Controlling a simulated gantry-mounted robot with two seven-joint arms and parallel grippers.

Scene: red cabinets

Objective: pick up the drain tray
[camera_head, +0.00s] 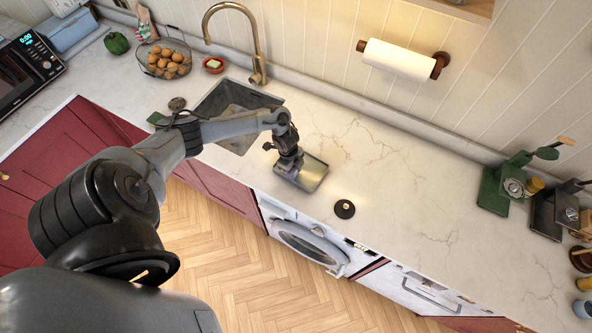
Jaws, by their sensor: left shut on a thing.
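The drain tray (312,176) is a small metallic rectangular tray at the front part of the white marble counter, right of the sink. My left gripper (289,165) is at the tray's upper left side, shut on it. The fingers are small and dark here, and they hide part of the tray's edge. I cannot tell whether the tray rests on the counter or is slightly raised. My right gripper is not in view.
The sink (238,100) with a brass faucet (258,70) lies left of the tray. A small black round object (344,209) sits close by at the right. The counter (400,190) between is clear.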

